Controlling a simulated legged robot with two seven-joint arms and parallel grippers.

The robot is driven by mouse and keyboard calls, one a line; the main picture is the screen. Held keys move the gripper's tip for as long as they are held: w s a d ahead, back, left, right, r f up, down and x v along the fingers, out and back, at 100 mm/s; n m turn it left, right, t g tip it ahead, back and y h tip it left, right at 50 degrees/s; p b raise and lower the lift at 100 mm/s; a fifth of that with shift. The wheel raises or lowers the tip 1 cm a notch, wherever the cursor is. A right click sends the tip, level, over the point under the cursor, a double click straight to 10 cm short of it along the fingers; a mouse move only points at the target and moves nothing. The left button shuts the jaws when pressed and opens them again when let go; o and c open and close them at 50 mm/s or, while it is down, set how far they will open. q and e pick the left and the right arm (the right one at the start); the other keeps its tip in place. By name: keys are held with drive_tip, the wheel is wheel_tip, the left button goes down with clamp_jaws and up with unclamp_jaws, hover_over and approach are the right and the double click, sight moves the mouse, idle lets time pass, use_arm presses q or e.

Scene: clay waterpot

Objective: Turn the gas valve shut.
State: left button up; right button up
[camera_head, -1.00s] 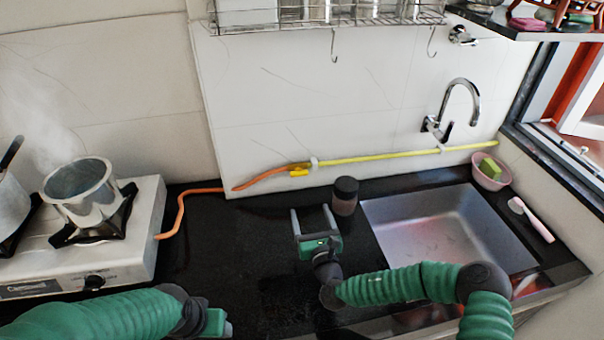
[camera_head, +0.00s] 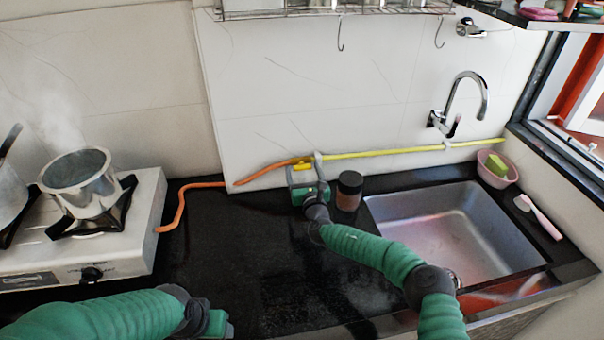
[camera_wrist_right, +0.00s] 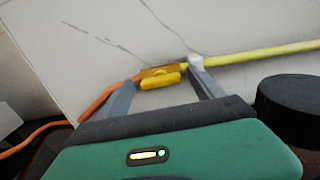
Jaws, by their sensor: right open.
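The gas valve (camera_head: 302,162) is a small yellow fitting with a yellow handle, where the orange hose (camera_head: 265,172) meets the yellow pipe (camera_head: 390,151) on the wall. In the right wrist view the valve (camera_wrist_right: 160,78) shows between the fingertips, its handle lying along the pipe. My right gripper (camera_head: 304,168) is open, its fingers pointing at the wall on either side of the valve. In the wrist view the gripper (camera_wrist_right: 160,88) is empty; whether a finger touches the pipe I cannot tell. My left gripper (camera_head: 215,322) is at the lower left, its fingers hidden.
A dark-lidded jar (camera_head: 348,191) stands just right of my right gripper. A steaming pot (camera_head: 80,183) sits on the gas stove (camera_head: 120,245) at left. The sink (camera_head: 450,235) is at right, below the tap (camera_head: 470,90). The black counter (camera_head: 235,260) between is clear.

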drive_tip(key=c, duration=1.4)
drive_tip(key=shift+r+m+p, duration=0.15)
drive_tip(key=shift+m+p, duration=0.95)
drive_tip(key=shift+p, duration=0.5)
drive_tip(key=m+p, duration=0.2)
drive_tip(key=m, duration=0.1)
drive_tip(key=shift+p, duration=0.3)
drive_tip(key=m+p, duration=0.1)
drive_tip(key=m, duration=0.5)
drive_tip(key=shift+f+p, duration=0.2)
drive_tip(key=shift+p, duration=0.1)
drive_tip(key=m, duration=0.3)
drive_tip(key=shift+s+a, duration=0.1)
use_arm(q)
drive_tip(key=w+v, duration=0.1)
drive_tip(key=v, duration=0.6)
drive_tip(key=shift+w+r, duration=0.3)
drive_tip(key=shift+r, duration=0.1)
use_arm(e)
drive_tip(key=shift+m, duration=1.7)
use_arm(q)
drive_tip(key=shift+d, duration=0.1)
